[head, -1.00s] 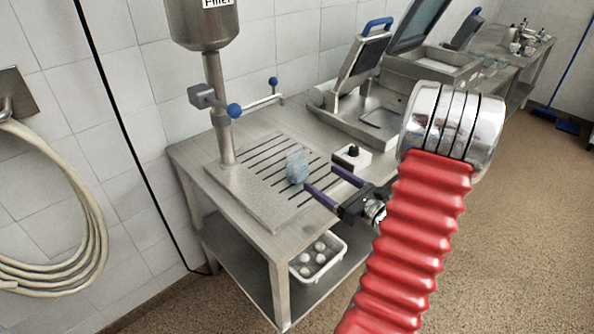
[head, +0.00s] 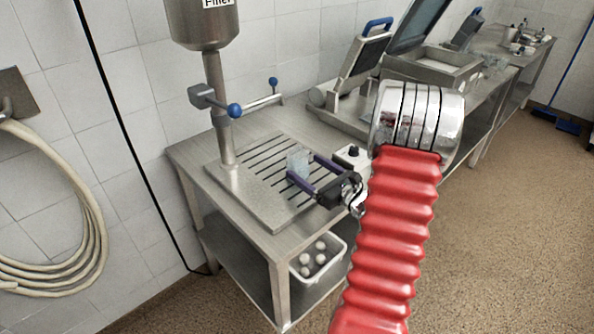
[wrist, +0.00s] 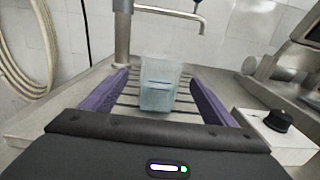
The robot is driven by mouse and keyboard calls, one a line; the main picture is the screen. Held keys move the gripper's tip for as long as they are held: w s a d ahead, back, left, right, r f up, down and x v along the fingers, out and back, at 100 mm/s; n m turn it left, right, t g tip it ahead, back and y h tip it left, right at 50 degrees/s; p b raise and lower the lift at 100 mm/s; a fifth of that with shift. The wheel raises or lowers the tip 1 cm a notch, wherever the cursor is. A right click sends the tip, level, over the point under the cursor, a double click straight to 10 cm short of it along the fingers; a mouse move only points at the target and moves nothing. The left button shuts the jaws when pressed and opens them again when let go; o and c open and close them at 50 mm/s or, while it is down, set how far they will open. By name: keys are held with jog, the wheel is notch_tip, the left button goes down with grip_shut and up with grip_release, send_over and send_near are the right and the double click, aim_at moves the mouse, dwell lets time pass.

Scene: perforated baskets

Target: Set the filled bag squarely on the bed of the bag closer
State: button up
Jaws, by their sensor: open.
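The filled bag (head: 298,163), clear with pale bluish contents, stands on the slotted drip plate (head: 262,168) under the filler (head: 203,25). My gripper (head: 302,164) is open, with its purple fingers at either side of the bag. In the wrist view the bag (wrist: 158,84) stands upright between the fingers, with a gap on each side. A machine with a tilted, blue-handled lid (head: 365,55) stands farther along the bench. It looks like the bag closer; its bed is mostly hidden behind my arm.
A small white box with a black knob (head: 352,154) sits close to my gripper on the right. The filler's blue-knobbed lever (head: 235,110) stands behind the bag. A white bin (head: 318,258) of round items is on the lower shelf. A larger open-lidded machine (head: 430,68) stands beyond.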

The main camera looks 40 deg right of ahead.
aim_at(305, 167)
jog(key=shift+w+f, duration=0.1)
jog(key=shift+w, duration=2.3)
jog(key=shift+c, duration=0.2)
jog(key=c, duration=1.3)
jog(key=shift+r, duration=5.05)
